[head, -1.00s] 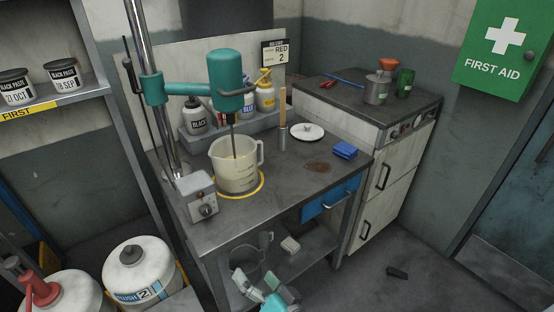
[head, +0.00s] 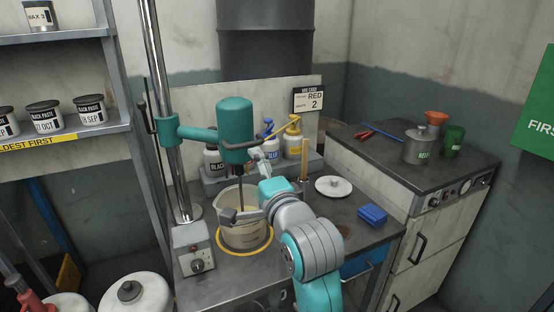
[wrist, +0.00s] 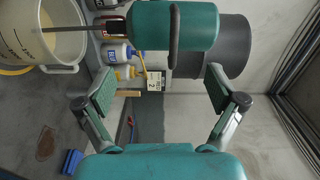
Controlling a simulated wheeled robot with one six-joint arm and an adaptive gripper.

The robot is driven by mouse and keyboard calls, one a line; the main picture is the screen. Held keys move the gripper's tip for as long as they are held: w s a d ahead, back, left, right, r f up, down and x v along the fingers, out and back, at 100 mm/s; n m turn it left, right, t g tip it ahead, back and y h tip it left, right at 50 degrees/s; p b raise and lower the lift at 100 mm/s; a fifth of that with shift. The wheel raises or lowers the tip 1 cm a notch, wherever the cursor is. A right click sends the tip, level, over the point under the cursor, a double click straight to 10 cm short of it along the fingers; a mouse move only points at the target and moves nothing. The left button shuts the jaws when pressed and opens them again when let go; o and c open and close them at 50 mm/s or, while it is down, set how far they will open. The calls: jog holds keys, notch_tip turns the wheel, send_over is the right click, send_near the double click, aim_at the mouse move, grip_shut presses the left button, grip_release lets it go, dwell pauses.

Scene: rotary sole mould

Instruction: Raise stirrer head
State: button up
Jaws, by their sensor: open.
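The teal stirrer head (head: 235,118) hangs from a teal side arm (head: 195,134) on an upright steel column (head: 160,90). A dark curved handle (head: 238,144) crosses its front. Its thin shaft reaches down into a jug (head: 246,236) of pale liquid; the shaft's lower end is hidden. My gripper (head: 246,187) is open and empty, in front of the jug and just below the head. In the wrist view, the head (wrist: 175,25) and its handle (wrist: 174,42) lie beyond my spread fingers (wrist: 160,74), apart from them.
A control box (head: 193,250) stands at the column's foot. Bottles (head: 292,138) stand in a rack behind the jug. A side cabinet (head: 440,185) borders the bench.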

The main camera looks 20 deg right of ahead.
aim_at(247, 145)
jog(key=shift+m, duration=0.3)
jog(key=shift+w+d+r, duration=0.15)
jog(key=shift+w+r, duration=0.2)
jog(key=shift+w, duration=1.45)
jog(key=shift+w+d+r, duration=0.2)
jog(key=shift+w+r, duration=0.1)
jog(key=shift+w, duration=1.55)
jog(key=shift+w+d+r, duration=0.15)
jog(key=shift+w+r, duration=0.2)
jog(key=shift+w, duration=1.45)
grip_shut()
jog(key=shift+r, duration=0.1)
